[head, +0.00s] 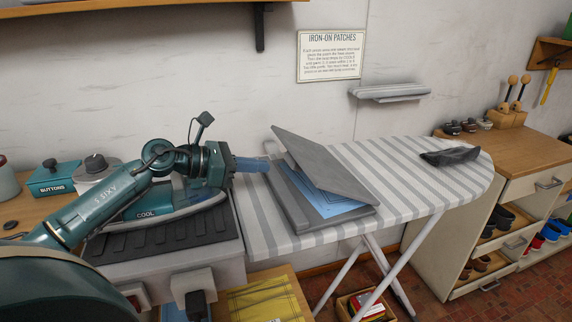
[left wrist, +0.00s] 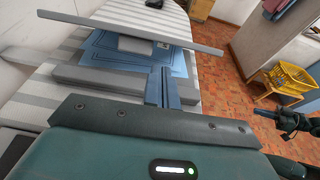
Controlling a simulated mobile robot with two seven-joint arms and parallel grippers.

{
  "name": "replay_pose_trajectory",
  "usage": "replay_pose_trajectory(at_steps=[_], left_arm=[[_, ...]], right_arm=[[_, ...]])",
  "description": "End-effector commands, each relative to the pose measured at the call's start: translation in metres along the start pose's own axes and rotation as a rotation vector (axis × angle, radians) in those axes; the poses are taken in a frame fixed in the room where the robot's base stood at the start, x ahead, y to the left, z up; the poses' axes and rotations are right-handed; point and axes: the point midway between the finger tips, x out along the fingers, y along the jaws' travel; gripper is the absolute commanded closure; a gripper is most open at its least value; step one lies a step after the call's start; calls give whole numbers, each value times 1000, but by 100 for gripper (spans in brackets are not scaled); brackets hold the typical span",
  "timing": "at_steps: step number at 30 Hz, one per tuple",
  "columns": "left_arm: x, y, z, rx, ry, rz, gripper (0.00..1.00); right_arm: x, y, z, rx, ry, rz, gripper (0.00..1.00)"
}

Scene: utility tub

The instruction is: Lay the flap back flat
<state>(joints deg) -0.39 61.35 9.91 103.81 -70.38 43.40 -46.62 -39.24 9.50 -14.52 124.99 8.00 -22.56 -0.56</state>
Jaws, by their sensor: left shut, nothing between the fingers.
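The flap (head: 322,163) is a stiff grey panel, raised at a slant over a grey base (head: 290,204) on the striped ironing board. Blue sheets (head: 325,198) show in the gap beneath it. In the left wrist view the flap (left wrist: 130,32) is nearly edge-on, above the blue sheets (left wrist: 100,55) and a small grey patch (left wrist: 135,45). My left gripper (head: 266,165) is shut and empty, its blue fingers just left of the flap and base. The fingertips also show in the left wrist view (left wrist: 165,72), near the base and short of the flap.
The ironing board (head: 440,192) has free room to the right, with a dark cloth (head: 450,156) near its end. A teal iron (head: 170,202) stands on a dark ribbed mat (head: 165,233) under my left arm.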

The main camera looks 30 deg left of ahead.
Motion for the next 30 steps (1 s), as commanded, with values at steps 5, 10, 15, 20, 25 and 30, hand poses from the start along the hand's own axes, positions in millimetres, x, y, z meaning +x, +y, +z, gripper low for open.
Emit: replay_pose_trajectory(at_steps=[5, 10, 15, 20, 25, 30], left_arm=[[28, 0, 4, -3, -6, -1, 100], [52, 0, 3, -4, -5, -1, 100], [67, 0, 1, -4, -4, 0, 100], [72, 0, 1, -3, -2, 0, 100], [72, 0, 0, -3, -1, 0, 100], [71, 0, 1, -2, 1, 0, 100]], right_arm=[[-3, 0, -5, -13, -5, 3, 100], [-5, 0, -8, -23, -9, 7, 100], [-6, 0, -9, -28, -11, 9, 100], [-6, 0, -9, -30, -11, 9, 100], [-5, 0, -8, -31, -12, 9, 100], [-6, -1, -8, -31, -12, 9, 100]])
